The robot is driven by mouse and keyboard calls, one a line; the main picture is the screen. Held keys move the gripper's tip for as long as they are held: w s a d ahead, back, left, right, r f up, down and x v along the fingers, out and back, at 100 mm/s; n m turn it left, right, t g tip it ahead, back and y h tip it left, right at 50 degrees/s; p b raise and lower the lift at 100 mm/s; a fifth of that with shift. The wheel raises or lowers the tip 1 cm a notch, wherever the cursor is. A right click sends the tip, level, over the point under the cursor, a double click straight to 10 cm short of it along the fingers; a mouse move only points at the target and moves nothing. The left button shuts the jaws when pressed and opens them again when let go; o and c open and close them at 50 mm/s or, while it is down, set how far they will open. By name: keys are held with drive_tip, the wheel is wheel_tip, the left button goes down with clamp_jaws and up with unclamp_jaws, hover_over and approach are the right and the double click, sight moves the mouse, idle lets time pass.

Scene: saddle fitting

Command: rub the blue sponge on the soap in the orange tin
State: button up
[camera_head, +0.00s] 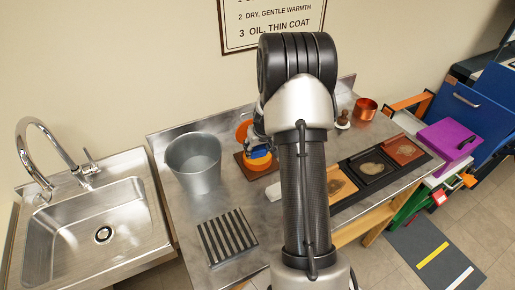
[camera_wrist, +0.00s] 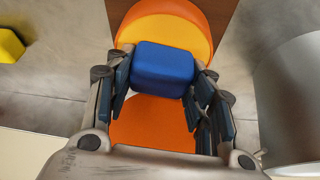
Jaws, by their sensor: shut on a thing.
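The orange tin (camera_wrist: 206,40) holds a disc of yellow soap (camera_wrist: 165,27). It also shows in the head view (camera_head: 259,170) on a brown board. An orange lid (camera_head: 243,131) stands raised behind the tin; an orange surface, apparently that lid, fills the lower middle of the wrist view (camera_wrist: 155,125). My gripper (camera_wrist: 163,80) is shut on the blue sponge (camera_wrist: 163,62), with a finger on each side. The sponge is over the tin and covers part of the soap. I cannot tell whether it touches the soap.
A grey metal bucket (camera_head: 194,165) stands left of the tin, close by. A striped rack (camera_head: 227,238) lies in front. A yellow block (camera_wrist: 10,46) shows in the wrist view. A copper cup (camera_head: 365,109) and trays (camera_head: 368,171) are to the right, a sink (camera_head: 88,222) far left.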

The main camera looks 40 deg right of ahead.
sight(258, 147)
drive_tip(key=shift+s, duration=0.1)
idle(0.4)
drive_tip(key=shift+r+p, duration=2.3)
drive_tip(key=shift+r, duration=1.2)
drive_tip(key=shift+f, duration=0.1)
